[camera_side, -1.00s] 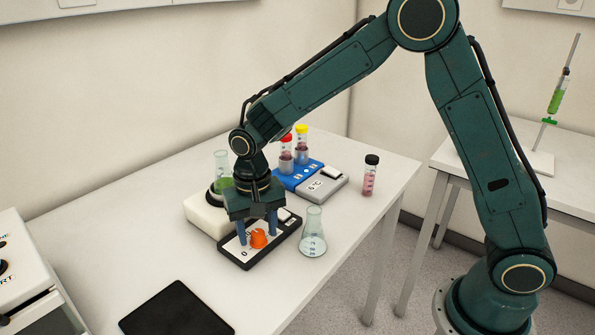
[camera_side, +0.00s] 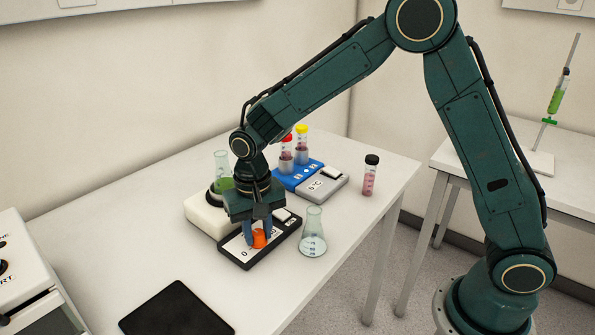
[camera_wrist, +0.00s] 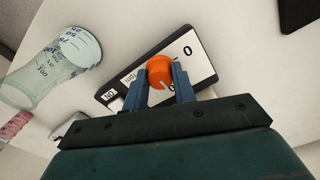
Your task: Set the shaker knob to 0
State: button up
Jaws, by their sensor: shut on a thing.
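The orange shaker knob (camera_side: 259,239) stands on the shaker's black-edged control panel (camera_side: 236,254). My gripper (camera_side: 257,236) points down over the panel, with its blue fingers shut on the knob from both sides. In the wrist view the knob (camera_wrist: 159,70) sits between the two fingertips (camera_wrist: 160,78). A white pointer mark shows on the knob, on its side toward the gripper body. A printed 0 (camera_wrist: 188,51) is on the white panel face, away from the pointer. Part of the scale is hidden by the fingers.
A flask of green liquid (camera_side: 222,170) stands on the white shaker (camera_side: 202,213) behind the panel. An empty-looking flask (camera_side: 313,236) stands close on the right. A blue tube block (camera_side: 290,178) and a black-capped tube (camera_side: 370,177) are farther back. A black mat (camera_side: 176,312) lies in front.

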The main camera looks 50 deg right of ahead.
aim_at(258, 232)
jog(key=n, duration=0.8)
jog(key=shift+n, duration=0.3)
jog(key=n, duration=0.4)
jog(key=shift+d+n, duration=0.1)
jog(key=shift+n, duration=0.2)
jog(key=n, duration=0.4)
jog(key=o, duration=1)
jog(key=shift+r, duration=0.1)
notch_tip(258, 232, up, 14)
jog(key=shift+f, duration=0.15)
